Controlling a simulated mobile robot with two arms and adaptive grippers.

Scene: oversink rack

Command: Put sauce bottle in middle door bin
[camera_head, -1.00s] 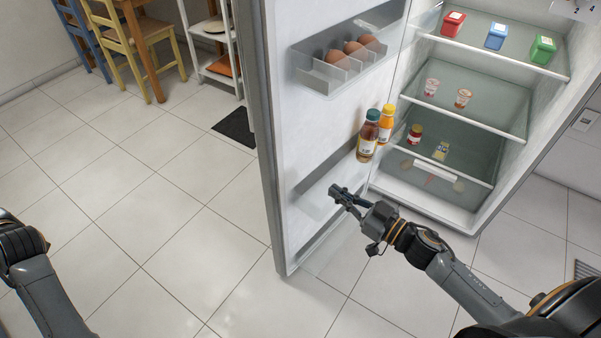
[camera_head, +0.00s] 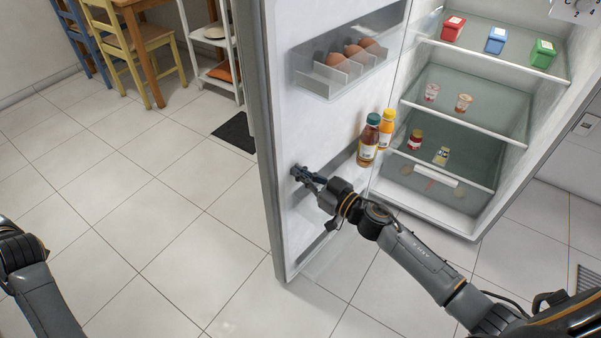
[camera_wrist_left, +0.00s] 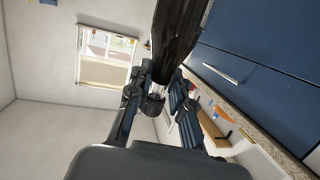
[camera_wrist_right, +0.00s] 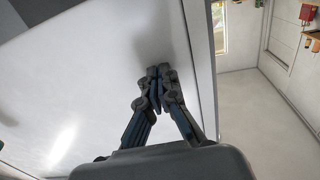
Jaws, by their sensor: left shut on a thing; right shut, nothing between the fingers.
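A dark bottle, which looks like the sauce bottle (camera_wrist_left: 178,38), is held in my left gripper (camera_wrist_left: 158,92) in the left wrist view. Its narrow clear neck and dark cap show between the fingers; its label is not visible. The left gripper is outside the head view. The middle door bin (camera_head: 345,172) is on the open fridge door, below the egg bin. My right gripper (camera_head: 298,174) is shut and empty at the left part of this bin. In the right wrist view its fingertips (camera_wrist_right: 158,76) are together close to the white door.
A brown bottle with a green cap (camera_head: 369,142) and an orange bottle (camera_head: 386,128) stand at the right end of the middle bin. The egg bin (camera_head: 345,70) is above. The fridge shelves (camera_head: 470,120) hold small cups, jars and boxes.

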